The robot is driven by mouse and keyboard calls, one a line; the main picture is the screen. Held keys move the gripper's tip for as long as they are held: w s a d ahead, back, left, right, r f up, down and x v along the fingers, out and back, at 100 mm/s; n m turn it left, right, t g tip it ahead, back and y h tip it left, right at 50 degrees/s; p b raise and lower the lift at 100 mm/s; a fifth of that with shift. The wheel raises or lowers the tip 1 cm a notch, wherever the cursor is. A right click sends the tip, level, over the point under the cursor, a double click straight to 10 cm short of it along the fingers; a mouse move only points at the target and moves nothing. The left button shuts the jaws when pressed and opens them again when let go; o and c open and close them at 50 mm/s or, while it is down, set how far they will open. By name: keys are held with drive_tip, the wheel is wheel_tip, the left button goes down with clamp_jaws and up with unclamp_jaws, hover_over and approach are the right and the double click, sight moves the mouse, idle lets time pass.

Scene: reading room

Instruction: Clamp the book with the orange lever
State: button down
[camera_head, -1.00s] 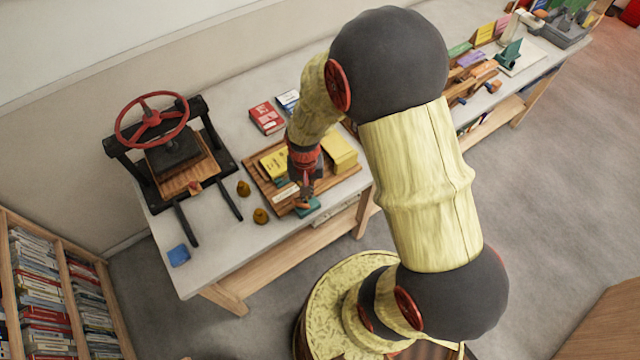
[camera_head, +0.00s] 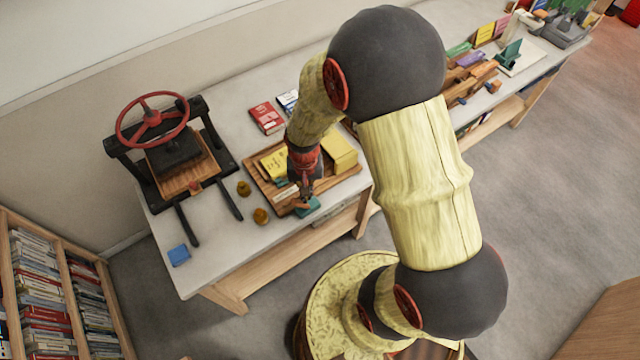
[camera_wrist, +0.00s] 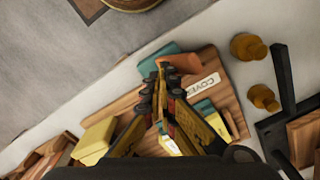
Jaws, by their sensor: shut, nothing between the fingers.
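A yellow book (camera_head: 273,164) lies flat on a wooden board (camera_head: 343,178) on the workbench. An orange lever (camera_wrist: 184,63) sits on a teal block (camera_wrist: 152,62) at the board's front edge, beside a white label reading "COVER" (camera_wrist: 203,86). In the head view the teal block (camera_head: 312,207) shows just below my gripper (camera_head: 304,197). My gripper is shut and empty. In the wrist view its fingertips (camera_wrist: 161,70) are right at the lever's left end; I cannot tell if they touch. The fingers and arm hide part of the book.
A black press with a red wheel (camera_head: 152,119) stands left. Two brass knobs (camera_head: 260,216) sit between it and the board. A yellow block (camera_head: 341,151) is on the board's right. A red book (camera_head: 266,117) lies behind. The bench's front left is mostly clear around a blue pad (camera_head: 179,255).

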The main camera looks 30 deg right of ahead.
drive_tip(key=shift+d, duration=0.15)
wheel_tip(320, 180, up, 10)
drive_tip(key=p, duration=0.7)
drive_tip(key=shift+p, duration=0.3)
idle(0.3)
drive_tip(key=s+a+r+n+t+b, duration=0.2)
drive_tip(key=s+r+b, duration=0.3)
drive_tip(key=r, duration=0.5)
drive_tip(key=s+a+r+n+t+b, duration=0.3)
drive_tip(key=s+r+b, duration=0.3)
drive_tip(key=r, duration=0.4)
drive_tip(key=shift+s+n+t, duration=0.3)
drive_tip(key=shift+s, duration=0.2)
